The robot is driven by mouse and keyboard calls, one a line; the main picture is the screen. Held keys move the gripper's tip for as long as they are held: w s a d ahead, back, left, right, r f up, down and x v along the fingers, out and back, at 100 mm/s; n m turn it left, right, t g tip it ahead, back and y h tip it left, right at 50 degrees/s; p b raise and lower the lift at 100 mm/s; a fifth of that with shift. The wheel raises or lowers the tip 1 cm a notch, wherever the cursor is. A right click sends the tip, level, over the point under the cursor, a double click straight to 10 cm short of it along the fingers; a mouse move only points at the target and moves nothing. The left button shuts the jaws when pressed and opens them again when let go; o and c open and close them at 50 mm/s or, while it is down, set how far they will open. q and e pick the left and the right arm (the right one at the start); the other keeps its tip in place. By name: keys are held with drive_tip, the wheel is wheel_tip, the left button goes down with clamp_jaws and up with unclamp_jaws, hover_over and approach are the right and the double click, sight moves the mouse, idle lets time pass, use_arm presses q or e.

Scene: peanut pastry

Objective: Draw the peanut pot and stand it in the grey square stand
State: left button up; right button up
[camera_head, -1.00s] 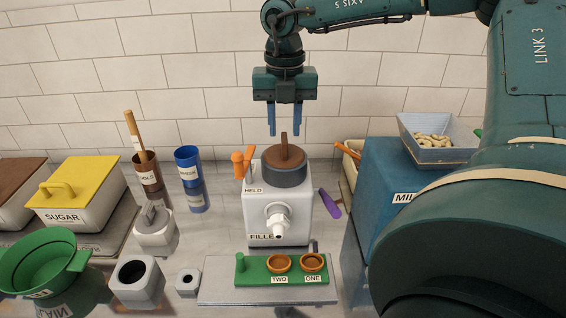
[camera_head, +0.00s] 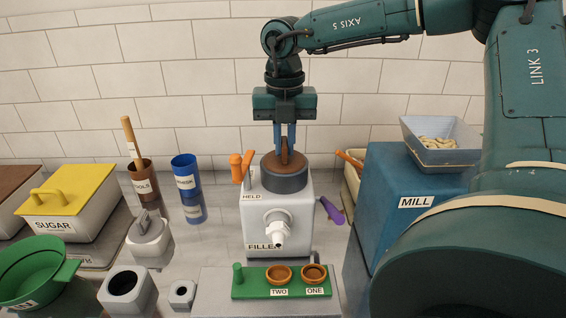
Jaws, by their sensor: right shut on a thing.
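A dark grey round pot (camera_head: 284,181) with a brown top sits on the white FILLER machine (camera_head: 277,216), and its lower part is hidden inside the machine. A thin upright brown grip (camera_head: 284,150) rises from the pot's top. My right gripper (camera_head: 285,154) points straight down and is shut on this grip. A grey square stand (camera_head: 125,301) with a round dark opening stands empty at the lower left. A smaller grey block (camera_head: 182,294) with a hole is beside it. My left gripper is not in view.
An orange-knobbed HELD lever (camera_head: 237,170) stands close left of the pot. The blue MILL (camera_head: 390,215) with a nut hopper (camera_head: 440,153) is at the right. A green holder (camera_head: 252,288) with brown rings lies in front. Blue cups (camera_head: 187,176) and a TOOLS cup (camera_head: 145,183) stand left.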

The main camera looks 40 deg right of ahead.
clamp_jaws()
drive_tip(key=shift+r, duration=0.65)
idle(0.4)
drive_tip(key=shift+r+p, duration=1.75)
drive_tip(key=shift+r, duration=0.95)
drive_tip(key=shift+f, duration=0.1)
